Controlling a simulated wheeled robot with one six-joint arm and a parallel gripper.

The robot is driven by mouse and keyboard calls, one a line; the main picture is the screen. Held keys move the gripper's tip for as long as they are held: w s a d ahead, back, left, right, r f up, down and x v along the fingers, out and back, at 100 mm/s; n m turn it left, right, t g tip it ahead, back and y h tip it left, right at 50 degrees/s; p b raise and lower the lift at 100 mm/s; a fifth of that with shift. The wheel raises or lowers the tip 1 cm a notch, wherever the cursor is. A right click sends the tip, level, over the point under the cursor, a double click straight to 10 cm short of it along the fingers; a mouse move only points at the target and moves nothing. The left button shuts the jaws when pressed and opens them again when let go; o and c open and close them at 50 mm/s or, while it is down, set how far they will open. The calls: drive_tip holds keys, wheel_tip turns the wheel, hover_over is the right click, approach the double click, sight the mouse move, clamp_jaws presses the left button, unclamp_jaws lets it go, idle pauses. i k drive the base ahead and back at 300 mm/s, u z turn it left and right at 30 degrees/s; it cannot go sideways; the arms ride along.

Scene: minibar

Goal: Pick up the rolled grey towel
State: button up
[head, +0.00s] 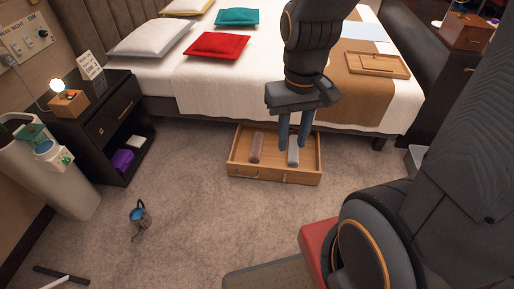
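A rolled grey towel (293,157) lies in an open wooden drawer (240,171) under the bed's side. My gripper (293,146) points down over the drawer, with its two blue-grey fingers apart. In the picture the fingertips are on either side of the grey towel's far part. I cannot tell how far above it they are or whether they touch it. A second rolled towel (256,147), brownish, lies to the left in the same drawer, apart from the gripper.
The bed (210,90) stands just behind the drawer, with cushions and a wooden tray (376,65) on top. A dark nightstand (112,130) is at left. The carpet between can and drawer is clear.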

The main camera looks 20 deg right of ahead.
sight(293, 156)
drive_tip(key=k, duration=1.3)
drive_tip(key=z, duration=0.6)
drive_tip(key=i, duration=0.5)
drive_tip(key=z, duration=0.4)
drive_tip(key=i, duration=1.35)
drive_tip(key=u, duration=0.85)
